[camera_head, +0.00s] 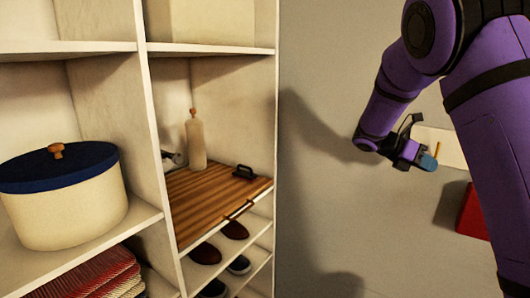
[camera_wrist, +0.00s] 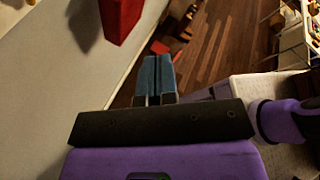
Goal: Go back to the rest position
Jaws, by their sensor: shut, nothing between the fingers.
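My purple arm reaches in from the upper right of the head view. My gripper (camera_head: 428,162) hangs in front of the plain wall, to the right of the shelf unit, apart from it. In the wrist view my gripper's two blue fingers (camera_wrist: 156,76) lie side by side, shut with nothing between them. No object touches the fingers.
The shelf unit (camera_head: 157,120) fills the left. It holds a round box (camera_head: 65,210) with a blue lid, a bottle (camera_head: 195,140), a striped wooden board (camera_head: 205,200) and shoes (camera_head: 205,254). A red object (camera_head: 472,213) is at the wall; wooden floor (camera_wrist: 225,45) lies beyond.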

